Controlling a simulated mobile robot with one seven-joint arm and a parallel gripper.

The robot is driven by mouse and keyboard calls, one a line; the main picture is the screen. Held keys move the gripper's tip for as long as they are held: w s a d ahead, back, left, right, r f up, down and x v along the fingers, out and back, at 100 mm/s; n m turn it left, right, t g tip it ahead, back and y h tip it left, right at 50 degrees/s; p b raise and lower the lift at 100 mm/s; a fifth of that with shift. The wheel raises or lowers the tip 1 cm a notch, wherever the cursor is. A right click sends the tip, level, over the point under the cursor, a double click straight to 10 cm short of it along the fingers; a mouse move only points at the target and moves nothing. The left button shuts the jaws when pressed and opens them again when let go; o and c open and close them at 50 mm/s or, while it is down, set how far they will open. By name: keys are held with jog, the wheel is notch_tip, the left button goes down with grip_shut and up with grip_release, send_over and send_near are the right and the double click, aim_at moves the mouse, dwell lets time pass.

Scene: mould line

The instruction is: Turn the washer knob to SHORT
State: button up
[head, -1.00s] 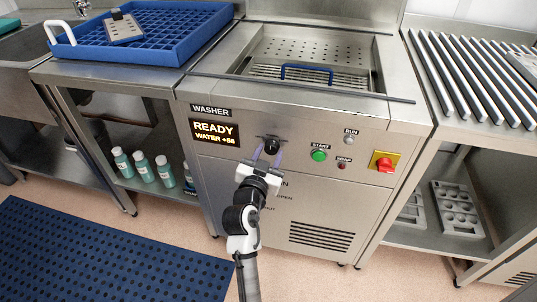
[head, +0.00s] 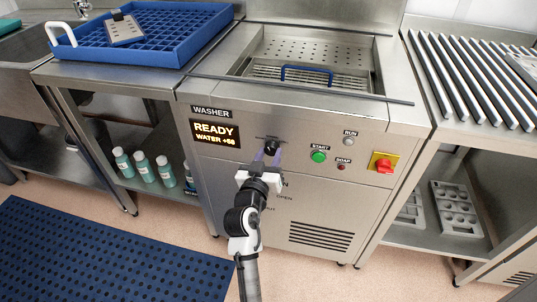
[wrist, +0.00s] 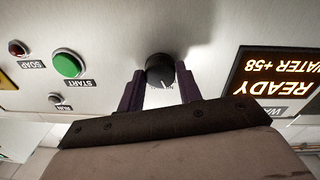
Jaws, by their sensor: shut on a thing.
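The washer (head: 330,205) is a steel cabinet with a front panel. Its black round knob (head: 271,147) sits between the READY display and the green START button. In the wrist view the knob (wrist: 160,71) shows a small white mark at its lower edge. My gripper (head: 271,152) is at the panel, its two purple fingers shut on the knob, one on each side. The wrist view shows the fingers (wrist: 159,85) against the knob's sides.
The display (head: 215,133) reads READY, WATER +58. The green START button (head: 319,156), a SOAP button (head: 341,166), a RUN lamp (head: 349,141) and a red switch on yellow (head: 383,163) are to the right. A blue tray (head: 140,58) sits on the left table.

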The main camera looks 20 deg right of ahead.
jog(key=n+p, duration=0.1)
jog(key=n, duration=0.4)
jog(key=shift+p, duration=0.4)
jog(key=shift+n, duration=0.4)
jog(key=o, duration=1)
jog(key=shift+d, duration=0.1)
